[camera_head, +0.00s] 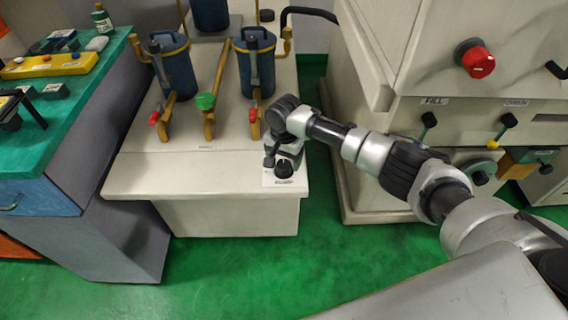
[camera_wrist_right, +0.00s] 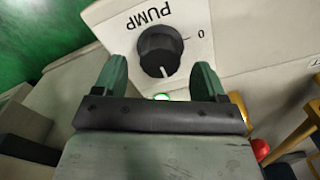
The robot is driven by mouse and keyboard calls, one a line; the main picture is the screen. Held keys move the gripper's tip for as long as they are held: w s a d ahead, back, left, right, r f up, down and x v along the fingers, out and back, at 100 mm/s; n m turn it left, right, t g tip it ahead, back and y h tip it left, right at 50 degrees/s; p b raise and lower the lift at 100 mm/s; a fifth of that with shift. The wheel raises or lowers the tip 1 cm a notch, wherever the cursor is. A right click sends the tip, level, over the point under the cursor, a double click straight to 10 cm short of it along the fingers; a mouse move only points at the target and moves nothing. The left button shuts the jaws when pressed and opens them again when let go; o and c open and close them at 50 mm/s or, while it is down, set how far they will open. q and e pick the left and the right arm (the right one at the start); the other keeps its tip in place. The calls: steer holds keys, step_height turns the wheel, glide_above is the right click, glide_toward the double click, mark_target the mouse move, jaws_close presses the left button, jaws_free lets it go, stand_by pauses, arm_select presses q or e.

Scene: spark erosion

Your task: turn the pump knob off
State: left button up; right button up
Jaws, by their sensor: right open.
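The pump knob (camera_wrist_right: 160,52) is a round black knob on a white plate (camera_wrist_right: 195,20) marked PUMP. Its white pointer line faces the bottom of the wrist view, toward a lit green lamp (camera_wrist_right: 161,97), and not toward the "0" mark at right. In the head view the knob (camera_head: 284,168) sits at the front right corner of the beige bench top. My right gripper (camera_wrist_right: 160,78) is open, with one green finger on each side of the knob's near part; I cannot tell if they touch it. It also shows in the head view (camera_head: 283,158). My left gripper is not in view.
Blue filter canisters (camera_head: 257,75) and yellow pipes with red and green valve handles (camera_head: 205,101) stand left of and behind the knob. A beige machine with a red knob (camera_head: 478,62) is on the right. Green floor (camera_head: 270,265) lies clear in front.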

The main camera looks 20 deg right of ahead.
steer(key=shift+f, duration=1.15)
steer(key=c, duration=0.9)
